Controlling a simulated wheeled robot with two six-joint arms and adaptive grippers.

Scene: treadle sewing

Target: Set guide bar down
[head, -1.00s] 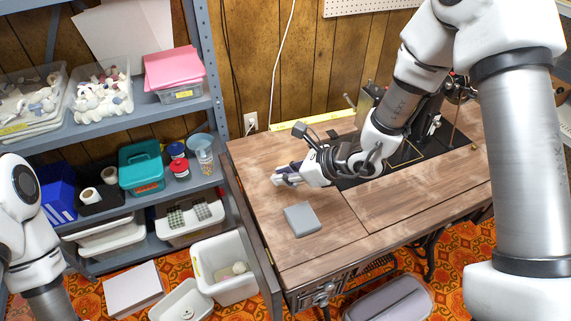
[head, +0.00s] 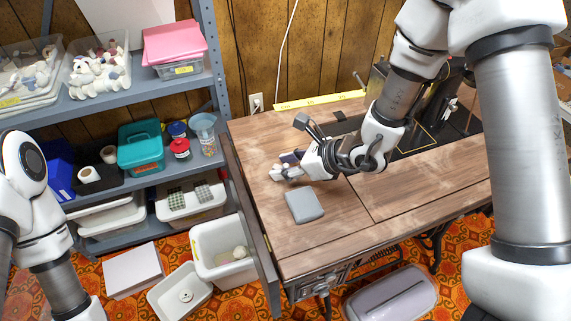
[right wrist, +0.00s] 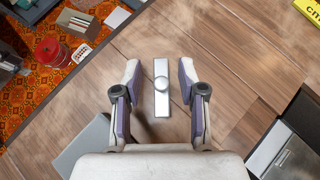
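The guide bar (right wrist: 161,88) is a flat silver bar with a round knob at its middle. In the right wrist view it appears to lie on the wooden table top. My right gripper (right wrist: 160,75) is open, with one purple-padded finger on each side of the bar and a visible gap to both. In the head view my right gripper (head: 280,172) is low over the left part of the sewing table (head: 335,225), and the bar is hard to make out there. My left arm shows at the left edge, but its gripper is out of view.
A grey flat block (head: 304,206) lies on the table just in front of the right gripper. A yellow ruler strip (head: 318,100) runs along the back edge. The dark sewing machine (head: 425,105) stands at right. Shelves with bins (head: 140,150) are at left.

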